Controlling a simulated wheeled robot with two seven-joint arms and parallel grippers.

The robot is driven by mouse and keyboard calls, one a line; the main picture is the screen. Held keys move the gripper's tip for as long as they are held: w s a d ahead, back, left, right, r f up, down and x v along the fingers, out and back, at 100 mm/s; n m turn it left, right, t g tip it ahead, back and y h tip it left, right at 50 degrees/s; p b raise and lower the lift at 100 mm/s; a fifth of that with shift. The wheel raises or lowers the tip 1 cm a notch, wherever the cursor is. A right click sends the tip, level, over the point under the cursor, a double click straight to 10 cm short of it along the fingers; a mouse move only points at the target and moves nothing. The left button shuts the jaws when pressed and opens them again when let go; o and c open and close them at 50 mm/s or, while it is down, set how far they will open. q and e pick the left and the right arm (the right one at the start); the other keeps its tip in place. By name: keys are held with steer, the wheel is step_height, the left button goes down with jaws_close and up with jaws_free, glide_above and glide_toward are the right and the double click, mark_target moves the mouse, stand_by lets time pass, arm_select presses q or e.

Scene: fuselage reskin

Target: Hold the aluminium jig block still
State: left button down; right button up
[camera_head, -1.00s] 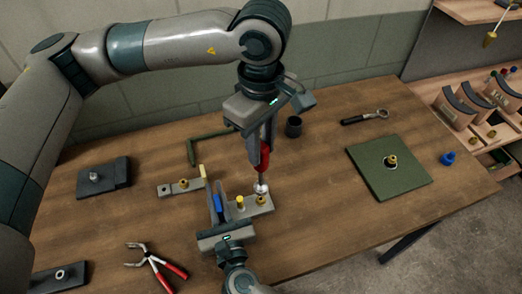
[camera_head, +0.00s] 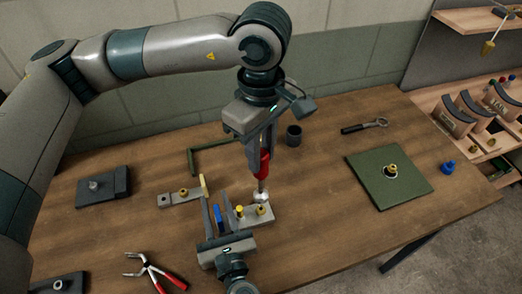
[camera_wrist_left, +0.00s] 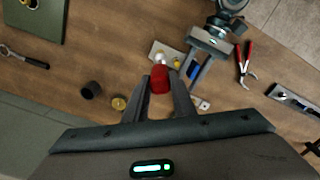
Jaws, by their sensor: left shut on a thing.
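The grey aluminium jig block (camera_head: 270,217) lies on the table with a brass fitting (camera_head: 262,210) and a yellow-topped pin (camera_head: 240,211); it also shows in the left wrist view (camera_wrist_left: 155,49). My left gripper (camera_head: 260,150) is shut on the red handle (camera_head: 264,166) of an upright tool, which shows in the left wrist view (camera_wrist_left: 159,80). The tool's round silver end is just over or on the brass fitting; contact is unclear. My right gripper (camera_head: 217,212) is at the block's left end, its fingers on either side of a blue piece (camera_head: 218,216). Whether it grips is unclear.
A second grey strip (camera_head: 180,197) with a brass fitting lies left of the block. Red-handled pliers (camera_head: 150,268) lie in front. A dark cup (camera_head: 293,135), a green angle piece (camera_head: 192,160) and a green plate (camera_head: 400,187) stand clear. Table right of the block is bare.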

steer(key=v, duration=1.1)
steer(key=shift+s+d, duration=0.1)
steer(key=shift+s, duration=0.1)
